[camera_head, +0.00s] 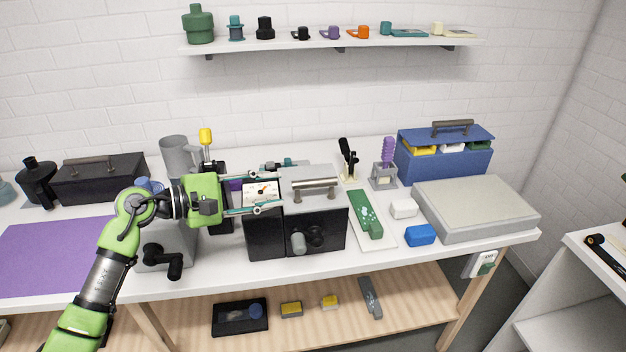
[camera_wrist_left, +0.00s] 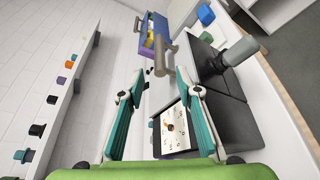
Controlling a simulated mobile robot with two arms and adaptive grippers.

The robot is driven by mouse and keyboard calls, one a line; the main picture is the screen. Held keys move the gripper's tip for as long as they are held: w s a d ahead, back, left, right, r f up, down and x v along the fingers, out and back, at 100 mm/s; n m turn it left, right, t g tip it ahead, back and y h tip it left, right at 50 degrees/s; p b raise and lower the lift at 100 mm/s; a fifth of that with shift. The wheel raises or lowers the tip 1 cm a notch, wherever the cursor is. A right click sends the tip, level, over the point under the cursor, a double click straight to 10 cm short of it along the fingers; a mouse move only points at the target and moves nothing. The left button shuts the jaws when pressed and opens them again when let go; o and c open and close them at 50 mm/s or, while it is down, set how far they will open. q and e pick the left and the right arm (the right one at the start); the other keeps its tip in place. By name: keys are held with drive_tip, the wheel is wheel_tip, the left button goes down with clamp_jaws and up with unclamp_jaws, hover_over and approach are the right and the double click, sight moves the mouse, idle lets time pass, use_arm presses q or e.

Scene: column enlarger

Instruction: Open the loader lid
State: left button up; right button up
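The loader is a black box (camera_head: 325,232) with round knobs on its front, in the middle of the bench. Its grey lid (camera_head: 297,174) lies on top and looks shut. A bar handle (camera_head: 316,187) stands on the lid. My left gripper (camera_head: 278,186) is open and empty, left of the handle, with its teal fingers spread above the box with the dial. In the left wrist view, the handle (camera_wrist_left: 165,58) shows ahead, beyond and between the open fingertips (camera_wrist_left: 158,85), apart from them. My right gripper is not in view.
A dial panel (camera_head: 262,194) tops the dark box left of the loader, under my fingers. A yellow-topped lever (camera_head: 206,139) and a grey jug (camera_head: 177,156) stand behind my gripper.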

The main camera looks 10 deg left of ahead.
sight(303, 185)
use_arm(q)
drive_tip(key=p+x, duration=0.3)
drive_tip(key=x, duration=0.7)
drive_tip(key=shift+r+p, duration=0.15)
drive_tip(key=shift+p, duration=0.25)
drive_tip(key=shift+w+d+f, duration=0.25)
drive_tip(key=shift+w+d, duration=0.1)
drive_tip(key=shift+d, duration=0.2)
clamp_jaws()
